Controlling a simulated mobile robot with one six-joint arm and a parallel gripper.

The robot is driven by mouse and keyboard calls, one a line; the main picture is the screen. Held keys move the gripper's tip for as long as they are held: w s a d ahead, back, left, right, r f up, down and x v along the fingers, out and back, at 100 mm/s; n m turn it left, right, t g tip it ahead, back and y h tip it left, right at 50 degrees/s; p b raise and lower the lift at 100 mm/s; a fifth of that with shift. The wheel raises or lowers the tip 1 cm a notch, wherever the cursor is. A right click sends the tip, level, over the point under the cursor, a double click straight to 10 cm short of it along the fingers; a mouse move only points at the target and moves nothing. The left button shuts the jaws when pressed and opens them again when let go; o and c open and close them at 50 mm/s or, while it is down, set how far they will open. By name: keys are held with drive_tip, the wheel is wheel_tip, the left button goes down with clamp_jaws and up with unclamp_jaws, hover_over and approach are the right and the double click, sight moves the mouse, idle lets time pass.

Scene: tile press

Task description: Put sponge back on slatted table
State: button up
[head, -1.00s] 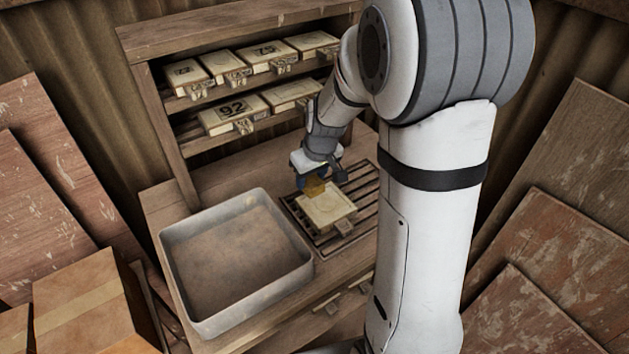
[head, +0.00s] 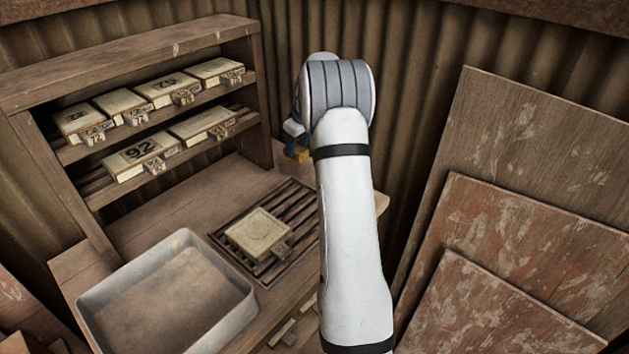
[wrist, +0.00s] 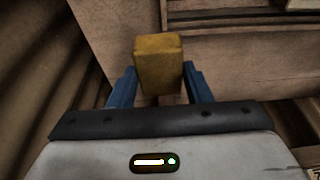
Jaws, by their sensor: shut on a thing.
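The yellow sponge (wrist: 158,62) is held between the two blue fingers of my gripper (wrist: 160,88) in the wrist view. In the head view my gripper (head: 296,144) shows only in part behind my arm, with a bit of the yellow sponge (head: 302,155) below it. They are above the back right of the bench, to the right of the shelf. The slatted table (head: 304,198) is a dark slatted rack set in the bench. A pale square tile mould (head: 258,232) with a small tag lies on it.
A grey, empty-looking basin (head: 170,300) stands left of the slatted table. A wooden shelf (head: 262,95) with several numbered moulds stands behind. Boards (head: 500,170) lean at the right against the corrugated wall. Some slats beside the mould are bare.

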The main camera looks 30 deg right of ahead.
drive_tip(key=d+f, duration=0.2)
drive_tip(key=d, duration=0.5)
drive_tip(key=x, duration=0.3)
drive_tip(key=s+x, duration=0.1)
drive_tip(key=x, duration=0.5)
drive_tip(key=shift+s+d+f+p, duration=0.15)
drive_tip(key=shift+s+d+p, duration=0.05)
drive_tip(key=shift+d+p, duration=0.2)
drive_tip(key=shift+f, duration=0.1)
drive_tip(key=o, duration=1)
drive_tip(key=shift+c, duration=0.2)
